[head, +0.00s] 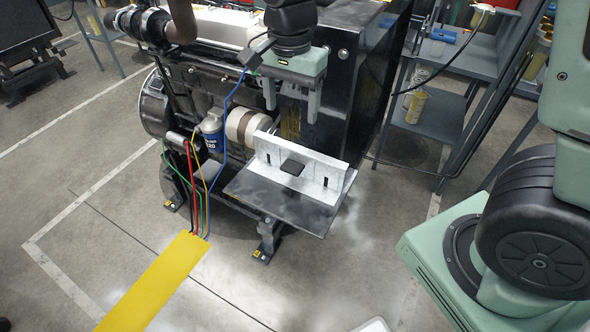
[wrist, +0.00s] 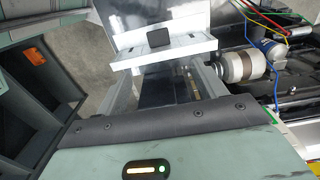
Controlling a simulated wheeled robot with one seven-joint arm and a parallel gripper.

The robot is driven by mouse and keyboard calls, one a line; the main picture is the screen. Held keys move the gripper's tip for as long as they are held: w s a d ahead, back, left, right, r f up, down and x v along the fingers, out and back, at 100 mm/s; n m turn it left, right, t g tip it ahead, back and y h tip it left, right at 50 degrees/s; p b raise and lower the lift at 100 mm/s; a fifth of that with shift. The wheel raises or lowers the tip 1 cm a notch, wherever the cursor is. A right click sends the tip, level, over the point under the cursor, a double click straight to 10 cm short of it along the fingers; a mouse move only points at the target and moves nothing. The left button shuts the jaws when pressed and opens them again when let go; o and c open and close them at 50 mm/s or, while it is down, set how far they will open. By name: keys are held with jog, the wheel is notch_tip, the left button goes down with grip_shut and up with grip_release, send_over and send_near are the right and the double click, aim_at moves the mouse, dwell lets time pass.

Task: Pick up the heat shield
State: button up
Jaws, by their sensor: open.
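The heat shield (head: 322,172) looks like a white angled metal panel with slots and a black block on it. It stands on a dark flat plate (head: 285,207) at the front of the engine. My gripper (head: 292,106) points down, open and empty, above and behind the heat shield, apart from it. In the wrist view the heat shield (wrist: 185,50) lies beyond the open fingers (wrist: 163,85), near the top of the picture, with the black block facing up.
The engine (head: 200,95) stands behind and left, with a blue-labelled filter (head: 212,132), a beige cylinder (head: 248,125) and coloured cables. A dark cabinet side (head: 350,80) rises close to my gripper. Grey shelving (head: 440,120) stands at right. The floor in front is clear beside a yellow strip (head: 155,285).

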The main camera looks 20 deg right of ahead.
jog(key=p, duration=0.2)
send_near(291, 167)
jog(key=f, duration=0.5)
jog(key=shift+w+d, duration=0.25)
jog(key=f, duration=0.1)
jog(key=f+p, duration=0.2)
jog(key=f, duration=0.1)
jog(key=shift+s+a+f, duration=0.1)
jog(key=shift+s+a, duration=0.05)
jog(key=shift+s, duration=0.1)
jog(key=shift+f, duration=0.55)
grip_shut()
jog(key=shift+r, duration=0.2)
